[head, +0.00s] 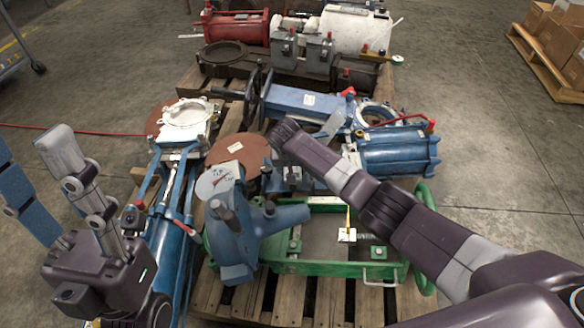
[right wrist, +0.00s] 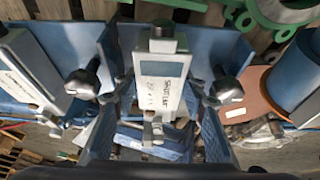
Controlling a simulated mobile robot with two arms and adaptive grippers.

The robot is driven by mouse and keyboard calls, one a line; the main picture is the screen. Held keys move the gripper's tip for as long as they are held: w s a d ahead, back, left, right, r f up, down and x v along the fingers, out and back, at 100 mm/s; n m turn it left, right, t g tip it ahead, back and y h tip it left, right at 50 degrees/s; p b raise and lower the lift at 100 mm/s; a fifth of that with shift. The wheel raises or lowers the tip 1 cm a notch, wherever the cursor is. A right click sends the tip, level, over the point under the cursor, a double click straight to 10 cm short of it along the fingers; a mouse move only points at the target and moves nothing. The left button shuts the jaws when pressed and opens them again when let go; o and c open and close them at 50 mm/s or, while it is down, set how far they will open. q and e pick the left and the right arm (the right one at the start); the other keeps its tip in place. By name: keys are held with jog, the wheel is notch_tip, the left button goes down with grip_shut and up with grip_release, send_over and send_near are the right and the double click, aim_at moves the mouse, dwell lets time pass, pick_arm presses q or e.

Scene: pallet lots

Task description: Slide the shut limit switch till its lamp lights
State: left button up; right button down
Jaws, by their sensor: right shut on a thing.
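The shut limit switch (right wrist: 163,85) is a pale grey box with a marked label, in the middle of the right wrist view. A second grey switch box (right wrist: 25,72) stands to the left. My left gripper (head: 48,180) is open and empty at lower left.
Blue valve assemblies (head: 400,150) and a green frame (head: 330,268) crowd the wooden pallet around my right gripper. Another loaded pallet lies behind. Bare floor is at right.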

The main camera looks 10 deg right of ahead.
jog(key=c, duration=1.5)
grip_release()
jog(key=shift+d, duration=0.2)
jog(key=shift+a, duration=0.1)
jog(key=shift+s+a+r, duration=0.15)
jog(key=shift+s+r, duration=0.1)
jog(key=shift+r, duration=0.35)
jog(key=v, duration=1)
jog(key=shift+r, duration=0.3)
jog(key=shift+s, duration=0.1)
